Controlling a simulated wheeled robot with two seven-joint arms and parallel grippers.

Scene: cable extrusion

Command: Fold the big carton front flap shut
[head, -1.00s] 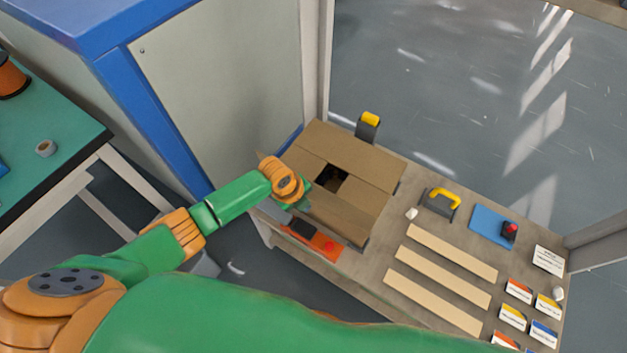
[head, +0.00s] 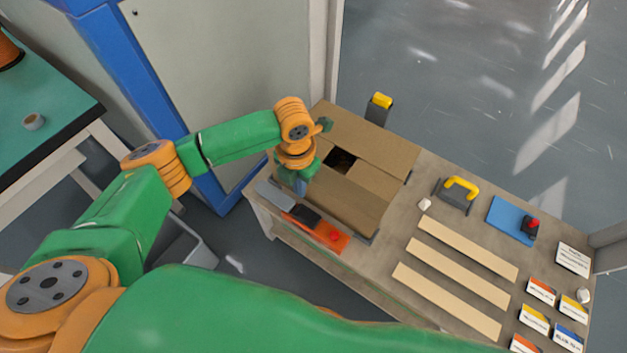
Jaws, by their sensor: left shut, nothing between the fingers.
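The big carton (head: 392,153) sits at the far left end of the workbench. Its broad back flap and its near front flap (head: 345,207) lie about flat over the top, and the right flap shows between them. A dark gap (head: 341,160) is left open in the middle. My left gripper (head: 300,187) is shut and empty. It points down at the left end of the front flap; I cannot tell whether it touches the cardboard. The wrist hides the carton's left side. My right gripper is not in view.
An orange-red tray with a dark item (head: 330,237) and a grey tool (head: 273,196) lie in front of the carton. A yellow-handled tool (head: 458,193), wooden strips (head: 467,247), a blue pad (head: 506,219) and several labelled cards lie to the right. A yellow-topped device (head: 379,108) stands behind.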

